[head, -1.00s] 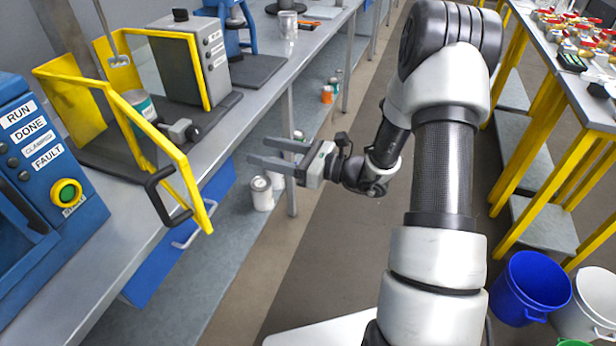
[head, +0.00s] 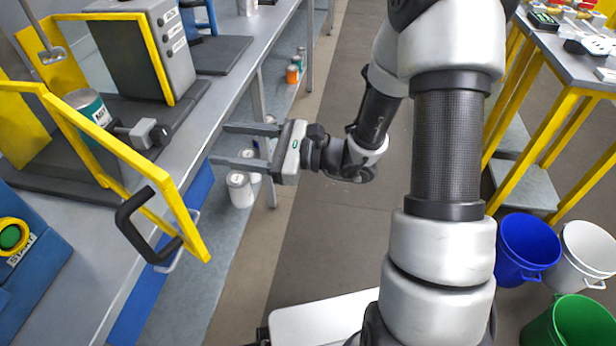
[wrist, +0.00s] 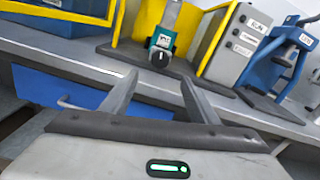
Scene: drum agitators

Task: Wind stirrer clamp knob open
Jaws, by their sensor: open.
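The stirrer stands on the bench at left, with a yellow guard frame (head: 187,222) swung out over the bench edge and a black handle on it. A can with a teal label (head: 90,110) stands inside. In the wrist view the knob (wrist: 160,57) shows as a dark round end below the can (wrist: 163,39). My gripper (head: 232,146) is open and empty, out over the bench's front edge, right of the knob and apart from it. In the wrist view its fingers (wrist: 157,95) point toward the knob.
The grey control box (head: 153,52) stands behind the stirrer. A blue machine with a green start button (head: 12,236) is at the left front. White cans (head: 240,188) stand on the shelf below. Buckets (head: 527,248) and a yellow-legged table are at right. The aisle floor is clear.

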